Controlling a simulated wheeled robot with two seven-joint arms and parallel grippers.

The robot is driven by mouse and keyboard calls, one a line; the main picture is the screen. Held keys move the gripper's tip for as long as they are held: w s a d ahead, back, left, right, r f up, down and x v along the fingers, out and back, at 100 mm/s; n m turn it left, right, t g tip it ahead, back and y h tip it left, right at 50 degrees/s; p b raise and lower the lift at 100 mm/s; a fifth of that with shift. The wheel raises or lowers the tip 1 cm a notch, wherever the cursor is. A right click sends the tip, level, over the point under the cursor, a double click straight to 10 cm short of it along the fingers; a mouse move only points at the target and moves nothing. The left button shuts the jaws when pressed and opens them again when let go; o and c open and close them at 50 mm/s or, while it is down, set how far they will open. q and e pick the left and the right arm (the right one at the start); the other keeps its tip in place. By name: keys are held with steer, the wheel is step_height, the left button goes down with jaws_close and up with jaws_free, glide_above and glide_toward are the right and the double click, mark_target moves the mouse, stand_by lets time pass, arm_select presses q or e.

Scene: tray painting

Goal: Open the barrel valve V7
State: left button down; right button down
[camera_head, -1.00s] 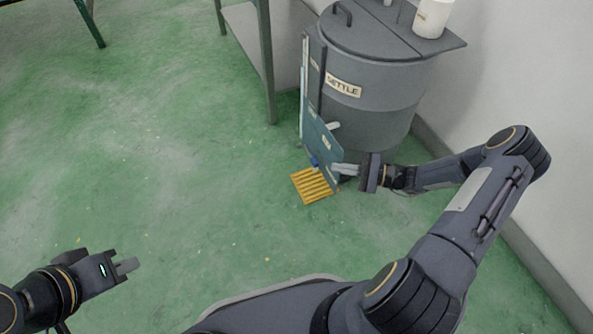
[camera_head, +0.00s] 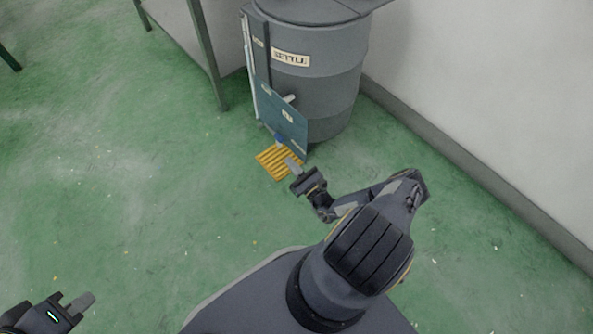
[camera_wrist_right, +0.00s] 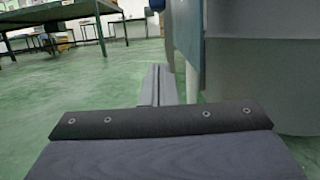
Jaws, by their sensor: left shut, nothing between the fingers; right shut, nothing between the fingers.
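The grey barrel (camera_head: 325,95) with a "SETTLE" label stands against the wall; it fills the right of the right wrist view (camera_wrist_right: 262,70). A blue panel (camera_head: 272,112) stands on its left front, also in the right wrist view (camera_wrist_right: 188,35). My right gripper (camera_head: 292,164) is shut and empty, just below the panel in the picture, over the grate's right edge. Its fingers point forward in the wrist view (camera_wrist_right: 157,85). My left gripper (camera_head: 84,302) is shut and empty at lower left.
A yellow grate (camera_head: 269,164) lies on the floor below the panel. A green-legged table (camera_head: 208,55) stands left of the barrel. The wall and its dark skirting (camera_head: 450,155) bound the right side. The green floor at left is clear.

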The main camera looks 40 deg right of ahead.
arm_select(q)
steer(key=shift+f+b, duration=0.4)
steer(key=shift+f, duration=0.25)
arm_select(e)
steer(key=w+r, duration=0.4)
steer(key=r, duration=0.1)
steer(key=shift+w+a, duration=0.2)
